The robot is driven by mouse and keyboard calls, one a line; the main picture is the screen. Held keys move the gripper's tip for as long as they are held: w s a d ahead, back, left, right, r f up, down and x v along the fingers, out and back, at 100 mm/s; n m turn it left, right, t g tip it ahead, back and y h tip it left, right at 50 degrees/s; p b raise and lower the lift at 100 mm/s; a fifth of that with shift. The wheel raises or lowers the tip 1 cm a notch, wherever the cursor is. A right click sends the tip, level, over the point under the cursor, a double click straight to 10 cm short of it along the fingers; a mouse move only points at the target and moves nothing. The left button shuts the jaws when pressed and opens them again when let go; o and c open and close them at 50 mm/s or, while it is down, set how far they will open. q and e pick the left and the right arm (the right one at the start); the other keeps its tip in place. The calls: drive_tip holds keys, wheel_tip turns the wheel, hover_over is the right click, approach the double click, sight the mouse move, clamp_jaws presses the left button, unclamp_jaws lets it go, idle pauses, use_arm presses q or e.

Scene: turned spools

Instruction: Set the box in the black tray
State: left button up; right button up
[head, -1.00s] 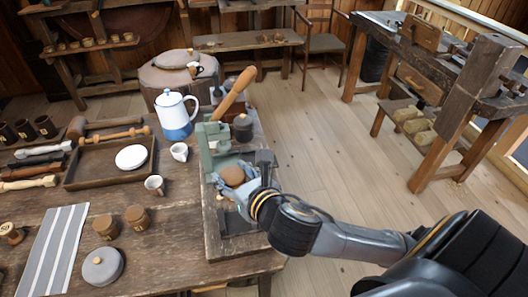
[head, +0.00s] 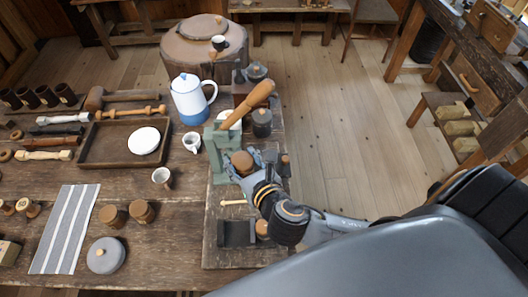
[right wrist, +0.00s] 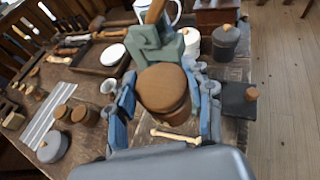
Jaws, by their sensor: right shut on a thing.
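A round wooden box with a brown lid (head: 242,162) is between the fingers of my right gripper (head: 246,167), which is shut on it. In the right wrist view the box (right wrist: 163,88) fills the middle, with a blue-grey finger on each side of the right gripper (right wrist: 166,92). The black tray (head: 238,233) is a dark square on the bench's right part, nearer to me than the box. The box is apart from the tray. I cannot tell how high it is held. My left gripper is not in view.
A green press (head: 217,155) with a wooden handle stands just beyond the box. A grey lidded pot (head: 262,122) is behind it. A small bone-coloured piece (head: 233,202) and a small round wooden thing (head: 262,228) lie close to the black tray.

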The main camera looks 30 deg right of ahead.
drive_tip(key=w+d+f, duration=0.2)
drive_tip(key=d+f, duration=0.1)
drive_tip(key=w+d+f, duration=0.2)
drive_tip(key=d+f, duration=0.1)
drive_tip(key=f, duration=0.1)
drive_tip(key=w+d+f, duration=0.2)
drive_tip(key=d+f, duration=0.1)
drive_tip(key=f, duration=0.1)
drive_tip(key=shift+w+d+f, duration=0.25)
drive_tip(key=shift+w+d, duration=0.1)
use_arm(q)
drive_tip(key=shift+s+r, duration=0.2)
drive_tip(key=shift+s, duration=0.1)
use_arm(e)
drive_tip(key=shift+f, duration=0.3)
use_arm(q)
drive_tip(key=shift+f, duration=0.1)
use_arm(e)
drive_tip(key=shift+f, duration=0.1)
drive_tip(key=o, duration=1.2)
